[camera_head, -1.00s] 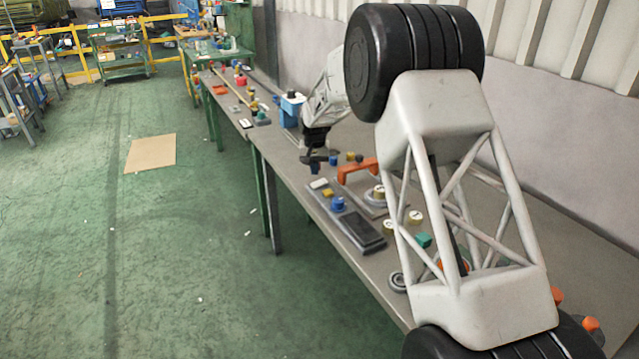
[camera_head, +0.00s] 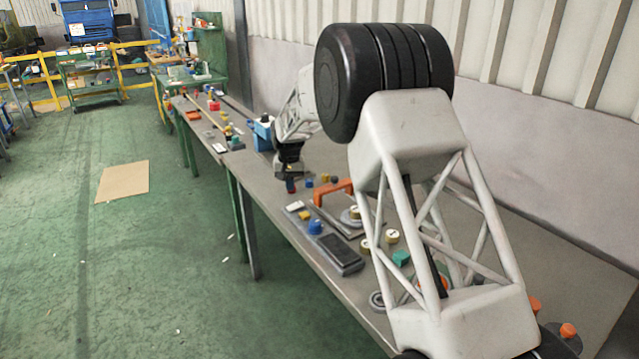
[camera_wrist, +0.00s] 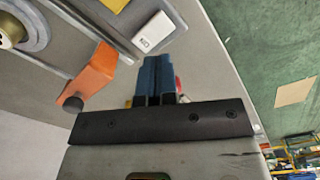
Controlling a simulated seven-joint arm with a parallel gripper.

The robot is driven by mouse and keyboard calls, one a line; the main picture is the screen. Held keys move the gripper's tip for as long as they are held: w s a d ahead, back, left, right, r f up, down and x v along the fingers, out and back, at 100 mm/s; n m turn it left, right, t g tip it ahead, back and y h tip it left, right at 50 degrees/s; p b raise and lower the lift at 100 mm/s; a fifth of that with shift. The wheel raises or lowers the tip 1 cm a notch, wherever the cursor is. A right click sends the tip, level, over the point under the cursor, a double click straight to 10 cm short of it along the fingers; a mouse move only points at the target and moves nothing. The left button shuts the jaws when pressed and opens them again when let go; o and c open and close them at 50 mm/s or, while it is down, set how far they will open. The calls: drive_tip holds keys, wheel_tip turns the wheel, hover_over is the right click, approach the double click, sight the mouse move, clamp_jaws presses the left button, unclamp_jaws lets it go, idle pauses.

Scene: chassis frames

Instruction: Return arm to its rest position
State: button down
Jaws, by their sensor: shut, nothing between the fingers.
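My gripper (camera_head: 290,184) hangs over the long grey workbench (camera_head: 262,196), near the small parts at its middle. In the wrist view its two blue fingers (camera_wrist: 156,76) are pressed together with nothing between them. An orange handle (camera_wrist: 92,76) with a dark round end lies to the left of the fingers in that view, and the same orange handle (camera_head: 331,190) lies right of my gripper in the head view. My white lattice arm link covers part of the bench's near end.
A white block (camera_wrist: 153,32), a yellow block (camera_head: 304,215), a blue knob (camera_head: 315,227) and a dark tray (camera_head: 340,249) lie close by. A blue box (camera_head: 263,133) stands behind my gripper. A corrugated wall bounds the right; the green floor at left is mostly clear.

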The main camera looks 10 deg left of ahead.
drive_tip(key=s+d+r, duration=0.4)
drive_tip(key=d+r, duration=0.2)
drive_tip(key=d, duration=0.2)
drive_tip(key=s+d+r, duration=0.4)
drive_tip(key=d+r, duration=0.2)
drive_tip(key=d, duration=0.2)
drive_tip(key=s+d+r+m+t, duration=0.1)
drive_tip(key=s+d+r, duration=0.3)
drive_tip(key=s+d, duration=0.35)
drive_tip(key=s+d+r+m, duration=0.1)
drive_tip(key=s+d+r, duration=0.3)
drive_tip(key=s+d, duration=0.35)
drive_tip(key=s+d+r+t, duration=0.1)
drive_tip(key=s+d, duration=1.1)
drive_tip(key=s, duration=0.5)
drive_tip(key=s+d+f, duration=0.2)
drive_tip(key=s+d, duration=0.1)
drive_tip(key=s, duration=0.5)
drive_tip(key=s+d+f+m, duration=0.1)
drive_tip(key=s+d+f, duration=0.2)
drive_tip(key=s, duration=0.6)
drive_tip(key=shift+s+t, duration=0.3)
